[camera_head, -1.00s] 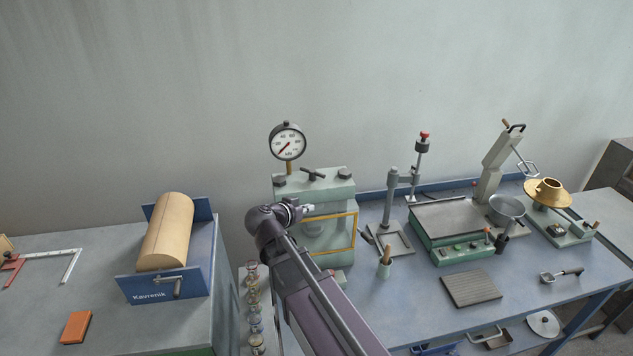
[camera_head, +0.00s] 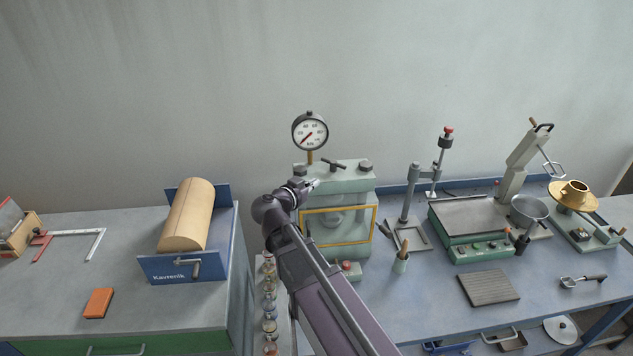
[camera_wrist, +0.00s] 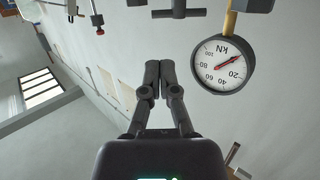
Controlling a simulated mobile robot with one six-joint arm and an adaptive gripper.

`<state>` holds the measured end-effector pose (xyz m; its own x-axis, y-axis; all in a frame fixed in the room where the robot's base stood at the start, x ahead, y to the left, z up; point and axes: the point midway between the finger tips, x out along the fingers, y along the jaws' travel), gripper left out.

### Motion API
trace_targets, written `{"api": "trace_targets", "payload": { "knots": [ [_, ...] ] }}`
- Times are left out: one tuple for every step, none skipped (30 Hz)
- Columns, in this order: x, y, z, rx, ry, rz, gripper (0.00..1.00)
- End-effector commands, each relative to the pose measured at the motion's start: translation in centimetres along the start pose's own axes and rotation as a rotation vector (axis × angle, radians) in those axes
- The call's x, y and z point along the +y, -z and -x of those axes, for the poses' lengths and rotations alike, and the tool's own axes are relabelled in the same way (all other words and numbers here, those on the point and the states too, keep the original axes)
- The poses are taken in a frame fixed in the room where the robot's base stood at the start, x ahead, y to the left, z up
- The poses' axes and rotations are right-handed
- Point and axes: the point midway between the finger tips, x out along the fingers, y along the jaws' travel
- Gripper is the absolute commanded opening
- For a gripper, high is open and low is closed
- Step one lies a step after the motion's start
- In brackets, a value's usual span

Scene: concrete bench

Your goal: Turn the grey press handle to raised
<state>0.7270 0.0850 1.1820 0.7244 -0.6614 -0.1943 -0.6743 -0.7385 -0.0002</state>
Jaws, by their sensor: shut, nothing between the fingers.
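The pale green press (camera_head: 355,179) stands on the blue bench with a yellow-framed front window and a dial gauge (camera_head: 310,131) above it. A dark grey T-shaped handle (camera_head: 334,164) lies on its top; it also shows in the wrist view (camera_wrist: 180,13), beside the gauge (camera_wrist: 222,65). A thin dark lever (camera_head: 386,231) sits at the press's right side; I cannot tell which of the two is the named handle. My gripper (camera_head: 314,185) is in front of the press's upper left part. In the wrist view its fingers (camera_wrist: 153,72) are together and empty, apart from the T-shaped handle.
A small stand with a red knob (camera_head: 447,130) and a brush cup (camera_head: 400,262) are right of the press. A green-based plate device (camera_head: 478,245) is farther right. A blue stand with a tan roll (camera_head: 187,215) is at left. The wall is clear above.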

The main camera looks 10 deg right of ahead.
Motion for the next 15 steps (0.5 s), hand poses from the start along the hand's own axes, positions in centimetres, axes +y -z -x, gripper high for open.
{"api": "trace_targets", "payload": {
  "knots": [
    [-0.1,-0.1,-0.5,0.0,-0.001,0.0,0.0],
    [-0.1,-0.1,-0.8,0.0,-0.002,0.0,0.0],
    [-0.1,-0.1,-1.1,0.0,-0.002,0.0,0.0],
    [-0.1,-0.1,-1.5,0.0,-0.002,0.0,0.0],
    [0.0,-0.1,-1.9,0.0,-0.002,0.0,0.0],
    [-0.1,-0.1,-2.4,0.0,-0.002,0.0,0.0],
    [-0.1,-0.1,-2.8,0.0,-0.002,0.0,0.0],
    [-0.1,-0.1,-3.1,-0.001,-0.002,0.0,0.0],
    [-0.1,-0.1,-3.7,-0.001,-0.003,0.0,0.0],
    [-0.1,-0.1,-4.2,-0.001,-0.003,-0.001,0.0],
    [-0.1,-0.1,-4.6,-0.001,-0.002,-0.001,0.0],
    [-0.1,-0.1,-5.2,-0.001,-0.002,-0.001,0.0],
    [-0.1,-0.2,-5.7,-0.001,-0.003,-0.001,0.0],
    [-0.1,-0.1,-6.1,-0.001,-0.003,-0.001,0.0],
    [-0.1,-0.1,-6.7,-0.001,-0.003,-0.001,0.0]
  ]
}}
